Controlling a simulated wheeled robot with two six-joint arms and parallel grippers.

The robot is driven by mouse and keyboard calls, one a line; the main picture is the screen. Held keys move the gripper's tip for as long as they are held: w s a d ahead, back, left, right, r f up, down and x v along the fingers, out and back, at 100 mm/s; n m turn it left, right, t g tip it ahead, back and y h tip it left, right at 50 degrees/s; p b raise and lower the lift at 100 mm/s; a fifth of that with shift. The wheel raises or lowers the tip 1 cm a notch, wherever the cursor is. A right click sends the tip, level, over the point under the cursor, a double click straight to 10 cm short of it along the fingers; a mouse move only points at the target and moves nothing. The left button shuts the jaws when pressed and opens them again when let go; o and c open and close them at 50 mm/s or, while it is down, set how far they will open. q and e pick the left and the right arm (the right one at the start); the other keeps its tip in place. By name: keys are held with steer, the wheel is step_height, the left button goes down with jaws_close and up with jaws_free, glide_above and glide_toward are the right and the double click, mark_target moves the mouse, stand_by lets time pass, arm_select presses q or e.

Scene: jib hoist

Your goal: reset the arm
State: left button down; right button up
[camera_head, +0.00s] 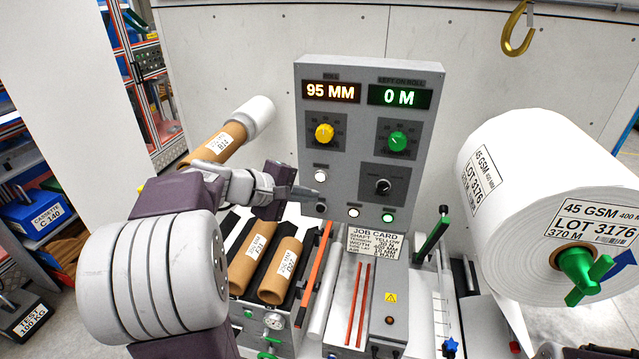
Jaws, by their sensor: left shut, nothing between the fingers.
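My left arm comes in from the left, and its gripper (310,193) is shut and empty. Its fingertips point right, in front of the lower left part of the grey control panel (342,150). They are close to a dark button (321,208) and below a white button (321,177); I cannot tell whether they touch the panel. The panel reads 95 MM and 0 M, with a yellow knob (324,134), a green knob (398,141) and a black switch (383,186). My right gripper is not in view.
Brown cores (282,270) lie in a rack below my gripper. A big white roll (548,190) with a green handle (588,276) is at the right.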

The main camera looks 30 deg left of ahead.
arm_select(q)
steer(key=shift+s+d, duration=0.15)
steer(key=shift+s, duration=0.4)
